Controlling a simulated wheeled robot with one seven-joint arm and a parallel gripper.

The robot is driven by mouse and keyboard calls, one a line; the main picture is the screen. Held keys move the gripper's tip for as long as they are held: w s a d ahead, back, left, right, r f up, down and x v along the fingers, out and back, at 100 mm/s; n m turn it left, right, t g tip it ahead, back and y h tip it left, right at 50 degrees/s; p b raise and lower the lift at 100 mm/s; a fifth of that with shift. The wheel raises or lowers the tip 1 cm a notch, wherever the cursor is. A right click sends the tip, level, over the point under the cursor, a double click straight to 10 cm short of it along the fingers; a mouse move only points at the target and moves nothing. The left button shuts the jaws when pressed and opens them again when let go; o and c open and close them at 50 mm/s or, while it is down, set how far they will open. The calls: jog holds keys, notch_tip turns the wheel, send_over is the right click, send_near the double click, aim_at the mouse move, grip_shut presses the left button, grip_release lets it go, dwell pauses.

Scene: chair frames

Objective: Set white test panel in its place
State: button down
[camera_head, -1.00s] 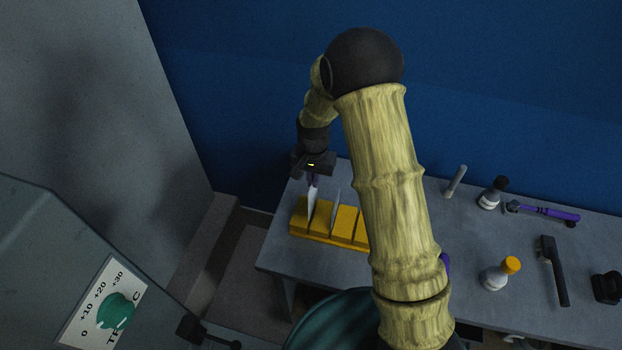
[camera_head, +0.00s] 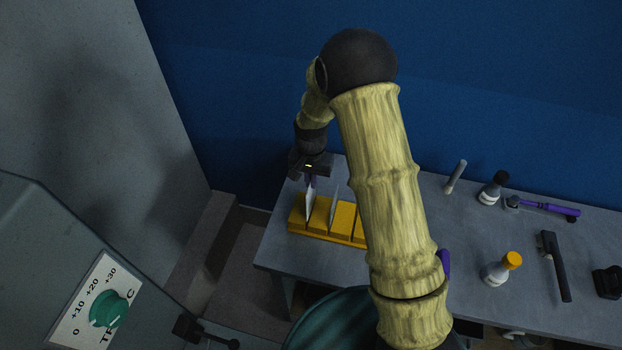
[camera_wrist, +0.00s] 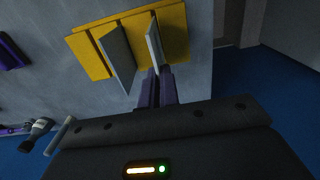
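The white test panel (camera_head: 310,203) stands nearly upright at the left end of the yellow rack (camera_head: 345,236). Its lower edge meets the rack, but I cannot tell how deep it sits in a slot. My gripper (camera_head: 311,181) is above the rack, its purple fingers close together on the panel's upper edge. In the wrist view the fingers (camera_wrist: 157,88) pinch the panel (camera_wrist: 153,45), which reaches over the yellow rack (camera_wrist: 82,45). A second, greyish panel (camera_wrist: 117,58) stands in the rack beside it, apart from it; it also shows in the head view (camera_head: 333,206).
The rack is on a grey table (camera_head: 285,256). My arm hides the rack's right end. To the right are a grey cylinder (camera_head: 456,176), a dark-capped bottle (camera_head: 489,193), a purple-handled tool (camera_head: 545,208), a yellow-capped bottle (camera_head: 496,271) and a black-headed tool (camera_head: 557,268).

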jog(key=shift+f+b, duration=1.55)
jog(key=shift+f, duration=0.75)
dwell(0.4)
jog(key=c, duration=1.6)
grip_release()
jog(key=shift+o, duration=0.2)
jog(key=shift+r, duration=0.15)
notch_tip(320, 180, up, 17)
jog(key=b, duration=0.3)
jog(key=shift+r, duration=0.1)
jog(key=s+d+f+n+t, duration=0.1)
jog(key=s+d+f, duration=0.1)
jog(key=s+d, duration=0.4)
jog(key=s+d+f+n+t, duration=0.1)
jog(key=s+d, duration=0.5)
jog(key=s, duration=0.6)
jog(key=shift+s+f+n+t, duration=0.15)
jog(key=shift+f+n+t, duration=0.2)
jog(key=shift+n, duration=0.45)
